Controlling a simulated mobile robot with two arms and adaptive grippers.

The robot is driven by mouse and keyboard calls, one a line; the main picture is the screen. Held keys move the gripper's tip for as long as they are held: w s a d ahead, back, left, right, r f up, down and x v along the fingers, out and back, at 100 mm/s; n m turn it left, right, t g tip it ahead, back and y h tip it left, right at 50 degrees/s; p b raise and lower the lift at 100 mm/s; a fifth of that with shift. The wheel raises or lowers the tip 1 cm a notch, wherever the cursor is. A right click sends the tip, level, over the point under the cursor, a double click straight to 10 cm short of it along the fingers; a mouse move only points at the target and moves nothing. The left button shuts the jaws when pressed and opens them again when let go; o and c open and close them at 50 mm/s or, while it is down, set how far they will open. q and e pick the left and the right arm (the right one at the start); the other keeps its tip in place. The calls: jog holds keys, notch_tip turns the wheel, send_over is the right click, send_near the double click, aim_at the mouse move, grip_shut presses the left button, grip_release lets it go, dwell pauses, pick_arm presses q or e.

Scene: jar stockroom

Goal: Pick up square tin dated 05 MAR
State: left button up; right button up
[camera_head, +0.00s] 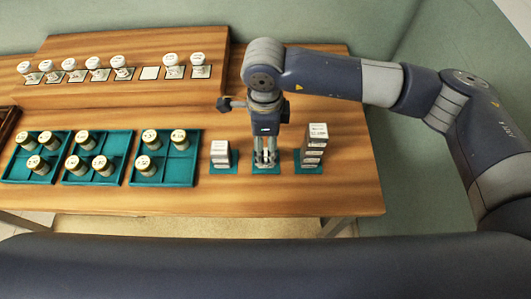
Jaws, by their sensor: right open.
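My right gripper (265,162) points down over the middle teal mat (268,172) near the table's front edge; its jaws are open. Its fingers hide much of that mat, and I cannot tell whether a tin stands between them. To its left, a short stack of square pale-labelled tins (220,153) stands on a teal mat. To its right, a taller stack of square tins (316,145) stands on another teal mat. The labels are too small to read, so I cannot tell which tin is dated 05 MAR. My left gripper is not in view.
The tabletop right of the taller stack is clear.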

aim_at(266, 154)
jog(key=shift+f, duration=0.3)
notch_tip(266, 154, down, 4)
jog(key=p, duration=0.2)
jog(key=shift+s+f+p, duration=0.1)
jog(key=shift+f+p, duration=0.1)
jog(key=shift+p, duration=0.1)
jog(key=shift+f, duration=0.4)
jog(key=shift+c, duration=0.8)
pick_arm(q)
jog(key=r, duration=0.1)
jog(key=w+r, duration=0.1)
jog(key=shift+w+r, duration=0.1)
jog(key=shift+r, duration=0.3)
pick_arm(e)
jog(key=c, duration=1)
